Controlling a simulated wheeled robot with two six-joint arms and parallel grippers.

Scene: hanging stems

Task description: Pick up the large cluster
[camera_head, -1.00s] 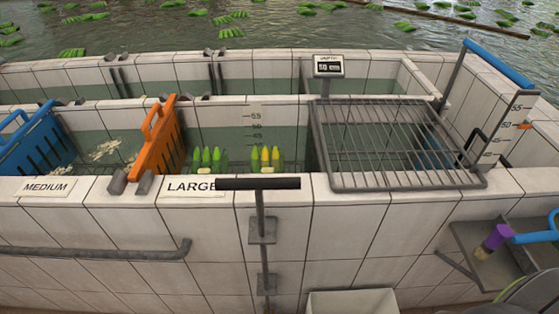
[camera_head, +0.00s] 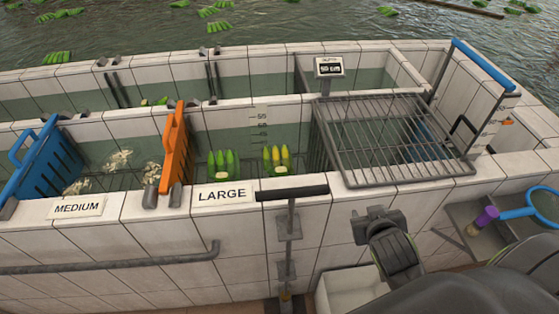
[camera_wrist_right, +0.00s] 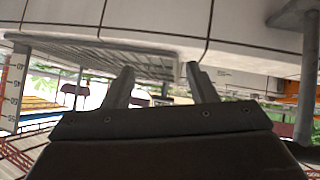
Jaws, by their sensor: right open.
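Two banana-like clusters stand in the trough behind the LARGE sign (camera_head: 222,194). One is a green cluster (camera_head: 223,163); to its right is a yellow-and-green cluster (camera_head: 276,160). I cannot tell from their size which one the task means. My right gripper (camera_head: 378,214) is in front of the tiled wall, right of and nearer than the clusters. In the right wrist view its two fingers (camera_wrist_right: 160,84) are apart with nothing between them. No cluster can be made out in the wrist view. My left gripper is not in view.
A black T-handle (camera_head: 292,193) stands at the wall before the yellow-and-green cluster. An orange divider (camera_head: 174,150) and a blue divider (camera_head: 47,163) stand to the left. A metal rack (camera_head: 395,140) lies right of the clusters. A white bin (camera_head: 340,290) sits below the wall.

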